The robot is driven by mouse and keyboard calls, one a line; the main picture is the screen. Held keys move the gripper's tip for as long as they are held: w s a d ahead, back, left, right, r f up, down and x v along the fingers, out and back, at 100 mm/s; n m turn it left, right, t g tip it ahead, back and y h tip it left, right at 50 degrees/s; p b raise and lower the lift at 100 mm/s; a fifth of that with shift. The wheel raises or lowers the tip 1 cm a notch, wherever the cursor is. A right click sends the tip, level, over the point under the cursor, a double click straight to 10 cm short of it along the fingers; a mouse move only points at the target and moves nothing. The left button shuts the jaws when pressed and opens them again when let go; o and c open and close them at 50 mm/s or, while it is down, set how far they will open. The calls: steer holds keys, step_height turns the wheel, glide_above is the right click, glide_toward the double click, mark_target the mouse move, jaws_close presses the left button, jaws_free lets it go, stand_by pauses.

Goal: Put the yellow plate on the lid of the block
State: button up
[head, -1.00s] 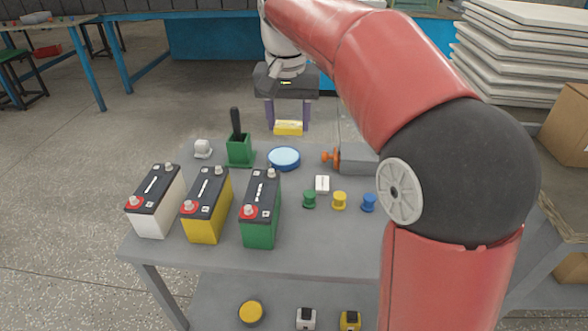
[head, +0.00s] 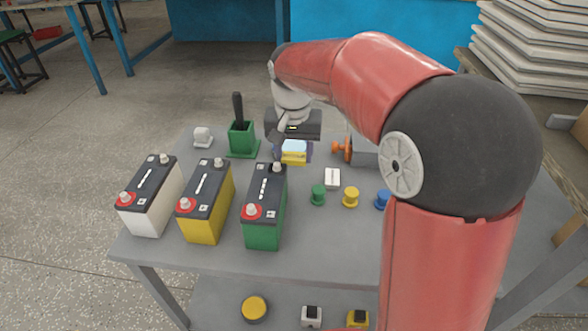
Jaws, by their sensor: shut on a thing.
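My gripper (head: 293,152) is shut on the yellow plate (head: 294,158), a small yellow piece between its two purplish fingers. It is at the back middle of the table, behind the green battery block (head: 265,215). A pale blue round dish (head: 294,146) shows between the fingers, mostly hidden; I cannot tell whether the plate touches it. Three battery blocks with dark lids and red terminal rings stand in a row: white (head: 150,205), yellow (head: 204,210) and green. Their lids each carry a white strip and two posts. The plate is apart from all three lids.
A green holder with a black handle (head: 242,138) and a white piece (head: 203,137) stand at the back left. A grey motor with an orange end (head: 362,152), a white switch (head: 332,179) and green, yellow (head: 351,197) and blue knobs lie right. The table front (head: 310,245) is clear.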

mark_target(294, 163)
steer(key=shift+f, duration=2.45)
steer(key=shift+f+b, duration=0.1)
steer(key=shift+b, duration=0.2)
steer(key=o, duration=1)
